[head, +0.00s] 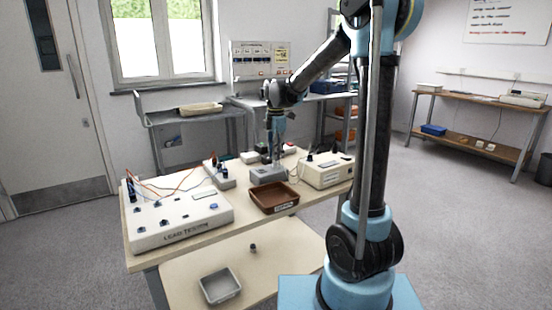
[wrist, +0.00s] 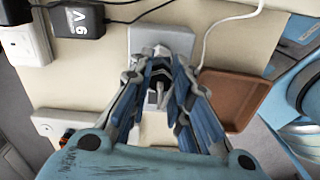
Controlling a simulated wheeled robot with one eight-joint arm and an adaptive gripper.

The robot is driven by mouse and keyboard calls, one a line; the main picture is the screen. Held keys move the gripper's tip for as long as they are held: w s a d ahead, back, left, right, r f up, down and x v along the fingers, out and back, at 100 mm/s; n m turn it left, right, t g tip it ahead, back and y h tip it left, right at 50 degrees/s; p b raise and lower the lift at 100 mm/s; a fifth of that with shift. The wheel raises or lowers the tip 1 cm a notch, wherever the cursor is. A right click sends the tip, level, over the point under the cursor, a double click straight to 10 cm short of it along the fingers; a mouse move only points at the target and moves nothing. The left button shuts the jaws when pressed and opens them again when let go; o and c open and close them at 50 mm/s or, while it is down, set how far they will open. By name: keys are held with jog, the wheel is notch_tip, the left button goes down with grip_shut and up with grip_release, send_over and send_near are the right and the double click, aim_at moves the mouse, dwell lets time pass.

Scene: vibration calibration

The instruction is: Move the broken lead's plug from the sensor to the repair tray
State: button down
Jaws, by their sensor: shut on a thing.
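My gripper (head: 275,157) points down over the grey sensor block (head: 268,175) near the middle of the bench. In the wrist view my gripper (wrist: 158,72) has its blue fingers closed in on a small plug (wrist: 158,86), mostly hidden between the tips. The grey sensor block (wrist: 150,35) shows just beyond the tips. I cannot tell whether the plug still touches it. The brown repair tray (head: 275,200) stands just in front of the sensor block, with a label on its front. It looks empty in the wrist view (wrist: 235,98).
A white lead tester (head: 180,221) with orange leads takes up the bench's left end. A cream instrument box (head: 328,173) stands right of the tray. A black adapter (wrist: 80,20) and white cable (wrist: 228,20) lie near the sensor. A grey bin (head: 220,286) sits on the lower shelf.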

jog(key=shift+n, duration=0.7)
jog(key=shift+n, duration=1)
jog(key=shift+r, duration=0.85)
dwell(0.5)
jog(key=shift+r, duration=1.65)
send_over(276, 194)
jog(key=shift+f, duration=6.6)
jog(key=shift+f, duration=0.3)
